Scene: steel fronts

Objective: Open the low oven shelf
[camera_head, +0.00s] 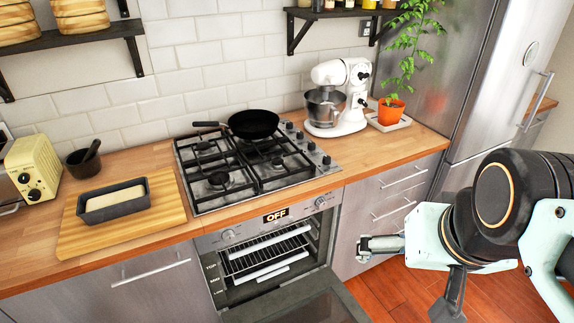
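The oven (268,222) is built in under the hob, and its display reads OFF. Its door (300,304) is swung down, and the frame's bottom edge cuts it off. Inside, an upper wire rack (268,252) and a low shelf with a pale front strip (272,274) show. Both appear to be within the cavity; how far the low shelf sticks out is hard to tell. My gripper (364,246) is to the right of the oven opening, in front of the drawer fronts, and appears apart from the shelf. Its finger gap is not clear.
Steel drawers (388,200) with bar handles stand right of the oven, then a tall fridge (460,70). A black pan (253,124) sits on the hob (255,165). A loaf tin (115,203) lies on a board (75,235). Wooden floor (390,292) shows right of the door.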

